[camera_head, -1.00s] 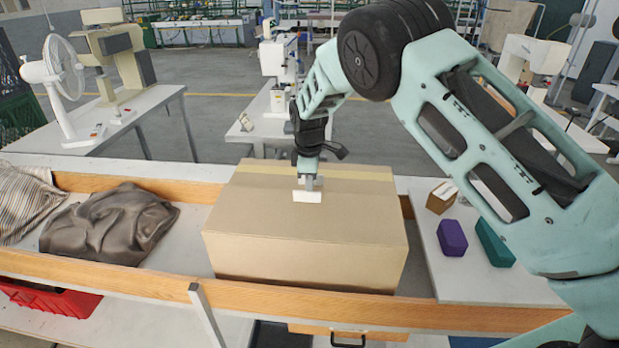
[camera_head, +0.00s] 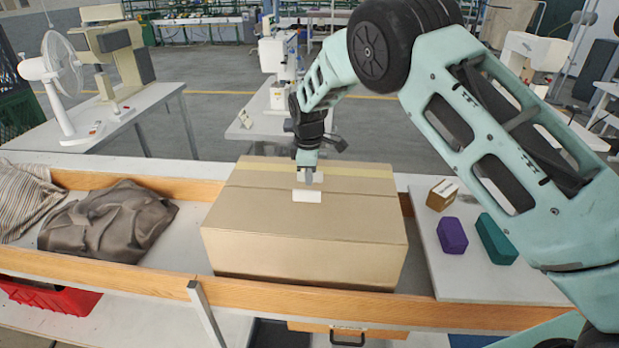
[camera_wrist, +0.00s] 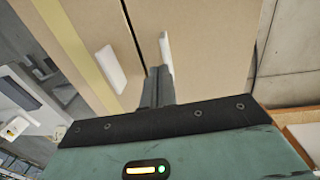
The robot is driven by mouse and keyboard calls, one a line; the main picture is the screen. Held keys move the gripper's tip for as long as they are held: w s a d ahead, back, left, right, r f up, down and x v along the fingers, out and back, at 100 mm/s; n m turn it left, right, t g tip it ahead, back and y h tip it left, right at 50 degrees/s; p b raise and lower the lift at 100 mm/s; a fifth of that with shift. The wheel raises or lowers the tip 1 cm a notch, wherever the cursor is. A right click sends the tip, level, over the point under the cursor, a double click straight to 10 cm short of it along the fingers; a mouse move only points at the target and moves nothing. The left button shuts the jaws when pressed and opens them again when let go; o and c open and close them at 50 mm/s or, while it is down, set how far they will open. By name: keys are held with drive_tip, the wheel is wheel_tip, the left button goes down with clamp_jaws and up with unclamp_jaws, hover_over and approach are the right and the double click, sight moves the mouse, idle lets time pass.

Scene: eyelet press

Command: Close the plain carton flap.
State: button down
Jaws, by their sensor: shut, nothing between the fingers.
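A brown carton (camera_head: 300,262) stands in the wooden-edged bench trough. Its near plain flap (camera_head: 290,220) looks about flat across the top and carries a white tab (camera_head: 307,195). The far flap (camera_head: 245,178) bears a yellow stripe and a second white tab, partly hidden behind my gripper. In the wrist view a dark seam (camera_wrist: 133,35) runs between the panels, with one white tab (camera_wrist: 110,68) on the striped side and another white tab (camera_wrist: 165,50) on the plain side. My gripper (camera_head: 309,179) is shut and empty, pointing down near the seam; I cannot tell whether it touches.
Dark cloth (camera_head: 110,222) lies in the trough left of the carton. A white board (camera_head: 480,285) on the right holds a small brown box (camera_head: 441,195), a purple block (camera_head: 452,236) and a teal block (camera_head: 496,240). A red crate (camera_head: 50,296) sits below at left.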

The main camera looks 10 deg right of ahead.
wheel_tip(320, 180, up, 12)
drive_tip(key=b, duration=0.3)
drive_tip(key=s+a+r+m+y+b, duration=0.1)
drive_tip(key=s+a, duration=0.2)
drive_tip(key=s, duration=0.4)
drive_tip(key=s+a+r+m+y+b, duration=0.1)
drive_tip(key=s+a, duration=0.2)
drive_tip(key=s, duration=0.3)
drive_tip(key=s+d+f+m, duration=0.1)
drive_tip(key=s+f+m, duration=0.1)
drive_tip(key=s, duration=1.3)
drive_tip(key=s+d+f+m+g+h+b, duration=0.1)
drive_tip(key=s+d+f+m, duration=0.1)
drive_tip(key=s, duration=1.4)
drive_tip(key=shift+s+d+f, duration=0.15)
drive_tip(key=shift+s+f, duration=0.15)
drive_tip(key=shift+f, duration=0.4)
